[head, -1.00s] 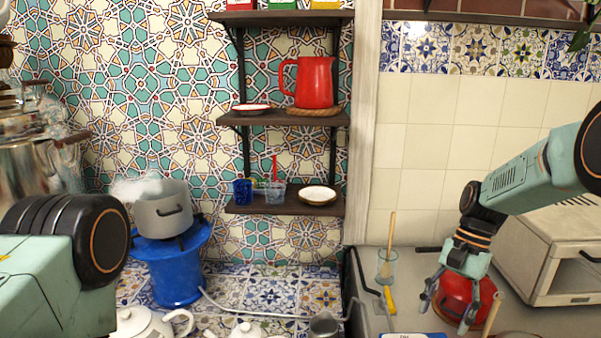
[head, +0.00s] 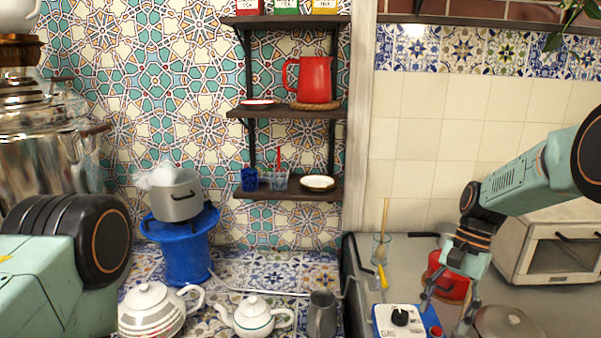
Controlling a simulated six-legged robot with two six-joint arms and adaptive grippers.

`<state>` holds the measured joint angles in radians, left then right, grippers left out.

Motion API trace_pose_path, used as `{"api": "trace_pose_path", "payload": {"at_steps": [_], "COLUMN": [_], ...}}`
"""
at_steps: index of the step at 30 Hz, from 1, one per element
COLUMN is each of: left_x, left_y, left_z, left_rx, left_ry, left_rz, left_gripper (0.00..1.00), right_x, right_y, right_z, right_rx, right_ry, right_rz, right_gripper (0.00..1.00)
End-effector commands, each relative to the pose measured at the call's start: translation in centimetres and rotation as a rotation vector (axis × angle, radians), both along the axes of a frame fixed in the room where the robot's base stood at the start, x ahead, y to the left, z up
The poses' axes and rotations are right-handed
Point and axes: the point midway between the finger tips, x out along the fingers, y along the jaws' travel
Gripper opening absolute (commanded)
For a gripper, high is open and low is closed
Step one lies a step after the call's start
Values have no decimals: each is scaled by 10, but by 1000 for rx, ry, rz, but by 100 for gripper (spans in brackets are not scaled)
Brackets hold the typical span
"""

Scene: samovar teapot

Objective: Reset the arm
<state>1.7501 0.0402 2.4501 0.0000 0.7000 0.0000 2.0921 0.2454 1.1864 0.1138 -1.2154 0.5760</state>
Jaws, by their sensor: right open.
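My right gripper (head: 447,300) hangs at the lower right of the head view, fingers pointing down and spread, with nothing between them that I can see. It is in front of a red pot (head: 446,276) on the grey counter, partly hiding it; I cannot tell whether they touch. My left arm shows at the lower left, but its gripper is out of the picture. A large metal samovar (head: 50,150) stands at the far left. A striped white teapot (head: 152,309) and a smaller white teapot (head: 253,317) stand on the tiled surface.
A grey pot (head: 175,196) sits on a blue stand (head: 184,245). A grey pitcher (head: 322,315) is near the counter edge. A blue-and-white box with a knob (head: 399,318), a glass (head: 381,250) and a white oven (head: 555,247) are at the right. Shelves hold a red jug (head: 315,80).

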Motion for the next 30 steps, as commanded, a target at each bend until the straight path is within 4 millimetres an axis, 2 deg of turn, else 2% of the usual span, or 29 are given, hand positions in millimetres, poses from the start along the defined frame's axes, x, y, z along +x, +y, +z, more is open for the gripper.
{"api": "trace_pose_path", "payload": {"at_steps": [3,6,11,17,20,24,30], "left_x": [0,0,0,0,0,0,0], "left_y": [0,0,0,0,0,0,0], "left_z": [0,-10,-21,-40,-54,-78,-109], "left_rx": [0,0,0,0,0,0,0], "left_ry": [0,-1,0,0,0,0,0], "left_rz": [0,0,0,0,0,0,0], "left_gripper": [47,47,47,47,47,47,47], "right_x": [1,-7,-19,-49,-75,-126,-207], "right_y": [0,4,9,17,22,29,38], "right_z": [0,-33,-78,-147,-193,-260,-329], "right_rx": [0,-12,-32,-62,-82,-111,-142], "right_ry": [0,-10,-33,-71,-94,-138,-209], "right_rz": [0,24,63,134,187,291,454], "right_gripper": [61,61,61,61,61,61,61]}}
